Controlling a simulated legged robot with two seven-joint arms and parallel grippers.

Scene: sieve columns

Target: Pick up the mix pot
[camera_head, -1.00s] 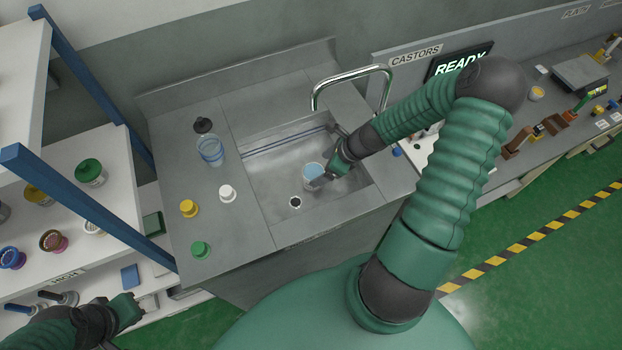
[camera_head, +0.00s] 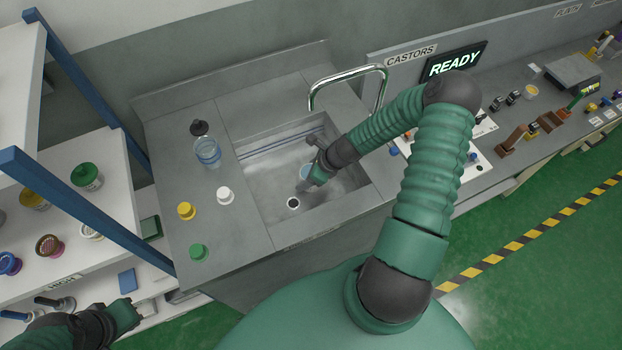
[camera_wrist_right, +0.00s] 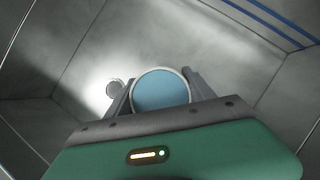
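The mix pot, a small round pot with a pale rim and blue contents (camera_head: 306,171), stands in the sink (camera_head: 270,185), partly hidden by my right gripper (camera_head: 306,184). In the right wrist view the pot (camera_wrist_right: 161,89) lies between the two fingers of the right gripper (camera_wrist_right: 161,82), one on each side. The fingers are spread about as wide as the pot; firm contact cannot be made out. My left gripper (camera_head: 134,310) is at the lower left, away from the pot, and its fingers are too small to judge.
The drain (camera_head: 293,203) is beside the pot. A faucet (camera_head: 345,75) arches over the sink's back. On the left counter stand a clear bottle (camera_head: 208,152) and yellow (camera_head: 186,211), white (camera_head: 225,195) and green (camera_head: 198,252) capped items. A blue-framed shelf (camera_head: 80,205) is at far left.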

